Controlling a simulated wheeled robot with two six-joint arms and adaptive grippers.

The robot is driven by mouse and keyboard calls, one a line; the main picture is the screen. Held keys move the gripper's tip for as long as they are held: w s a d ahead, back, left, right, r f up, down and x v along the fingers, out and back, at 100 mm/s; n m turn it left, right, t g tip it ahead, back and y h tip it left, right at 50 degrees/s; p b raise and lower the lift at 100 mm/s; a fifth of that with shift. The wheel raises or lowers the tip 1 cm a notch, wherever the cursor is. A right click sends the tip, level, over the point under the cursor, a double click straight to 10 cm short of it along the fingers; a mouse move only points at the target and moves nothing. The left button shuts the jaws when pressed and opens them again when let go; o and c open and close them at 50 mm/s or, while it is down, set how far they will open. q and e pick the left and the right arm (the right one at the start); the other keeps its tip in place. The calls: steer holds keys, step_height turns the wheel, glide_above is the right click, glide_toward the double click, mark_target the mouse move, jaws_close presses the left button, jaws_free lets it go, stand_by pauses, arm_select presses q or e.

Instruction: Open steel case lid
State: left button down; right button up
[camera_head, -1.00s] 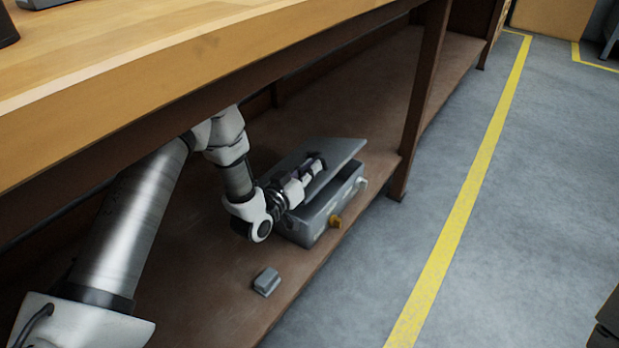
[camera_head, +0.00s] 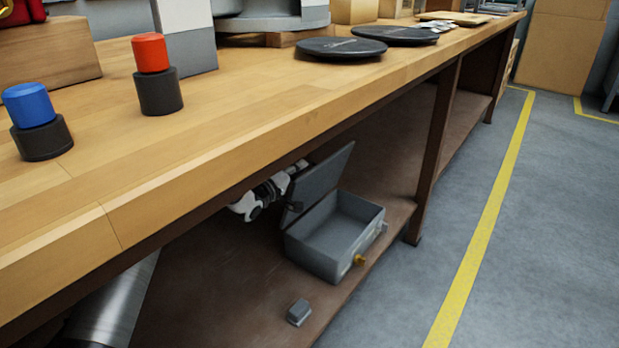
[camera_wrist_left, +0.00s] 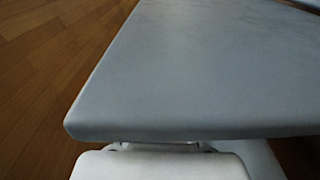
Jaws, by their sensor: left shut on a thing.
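The grey steel case (camera_head: 335,243) sits on the low shelf under the workbench. Its lid (camera_head: 322,184) stands raised steeply at the back left, and the box below shows an empty-looking inside. A brass-coloured piece (camera_head: 360,260) is on the case's front. My left gripper (camera_head: 291,203) is at the lid's left edge, partly hidden behind the lid, and is shut on the lid. In the left wrist view the lid's flat grey face (camera_wrist_left: 190,75) fills most of the picture; the fingertips are hidden there. My right gripper is not in view.
The wooden workbench top (camera_head: 230,150) overhangs the shelf (camera_head: 230,285). A small grey block (camera_head: 298,312) lies on the shelf in front of the case. A bench leg (camera_head: 430,160) stands right of the case. Open floor lies beyond.

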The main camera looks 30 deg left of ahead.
arm_select(q)
steer(key=shift+w+a+f+n, duration=0.15)
steer(key=shift+a+n, duration=0.5)
steer(key=shift+a, duration=0.35)
steer(key=shift+w+a+n, duration=0.1)
steer(key=shift+a+n, duration=0.55)
steer(key=shift+a, duration=0.3)
steer(key=c, duration=1.2)
jaws_free()
steer(key=shift+s, duration=0.1)
steer(key=s+a, duration=0.1)
steer(key=s, duration=0.6)
steer(key=shift+s+f, duration=0.1)
steer(key=shift+s, duration=0.05)
